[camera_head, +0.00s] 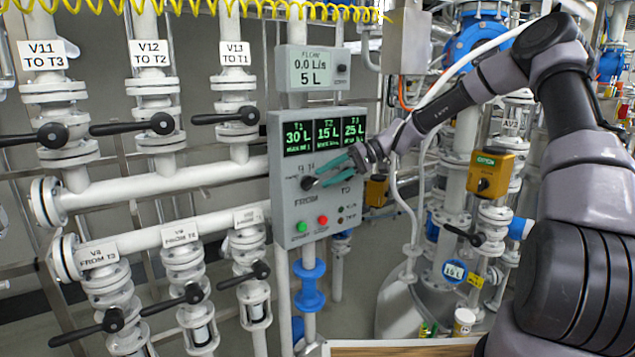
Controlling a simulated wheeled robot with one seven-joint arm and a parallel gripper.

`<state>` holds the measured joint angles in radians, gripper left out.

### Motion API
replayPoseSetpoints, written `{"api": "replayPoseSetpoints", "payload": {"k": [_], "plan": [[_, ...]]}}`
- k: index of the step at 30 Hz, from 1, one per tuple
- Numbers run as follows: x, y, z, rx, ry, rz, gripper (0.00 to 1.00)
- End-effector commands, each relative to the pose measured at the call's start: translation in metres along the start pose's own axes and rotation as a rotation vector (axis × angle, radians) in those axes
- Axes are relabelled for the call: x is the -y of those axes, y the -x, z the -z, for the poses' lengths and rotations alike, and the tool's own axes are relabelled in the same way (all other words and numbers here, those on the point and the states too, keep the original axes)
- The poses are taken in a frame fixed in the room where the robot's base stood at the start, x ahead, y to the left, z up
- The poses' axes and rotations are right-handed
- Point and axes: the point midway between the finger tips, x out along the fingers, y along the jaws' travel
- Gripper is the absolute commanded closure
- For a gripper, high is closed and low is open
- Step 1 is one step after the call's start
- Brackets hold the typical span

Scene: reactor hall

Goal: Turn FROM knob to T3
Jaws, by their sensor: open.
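The grey control panel (283,222) stands upright in the middle of the head view. Its black FROM knob (307,184) sits on the left of the panel face, above the label FROM. My gripper (318,176) comes from the right with two teal fingers, open, their tips close to the FROM knob. I cannot tell whether they touch it. The pointer direction of the knob is too small to read. The TO knob is hidden behind my gripper; only its label TO shows. Three green displays (327,132) read T1 30 L, T2 15 L, T3 25 L.
A green button (302,227) and a red button (323,220) sit below the knobs. A flow meter (310,68) above reads 0.0 L/s, 5 L. White pipes with black-handled valves (53,135) fill the left. An orange-yellow box (490,172) is at the right.

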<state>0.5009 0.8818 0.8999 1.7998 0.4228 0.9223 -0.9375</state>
Motion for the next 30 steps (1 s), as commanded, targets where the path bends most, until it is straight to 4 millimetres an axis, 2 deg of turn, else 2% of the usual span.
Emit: {"api": "replayPoseSetpoints", "payload": {"k": [1,6,12,30], "plan": [[-0.001,0.013,0.001,-0.004,0.000,-0.003,0.55],[-0.001,0.044,0.000,-0.002,0.000,-0.002,0.55],[0.000,0.064,0.000,0.000,0.001,-0.001,0.55],[0.000,0.066,0.000,0.001,0.000,0.000,0.55]]}}
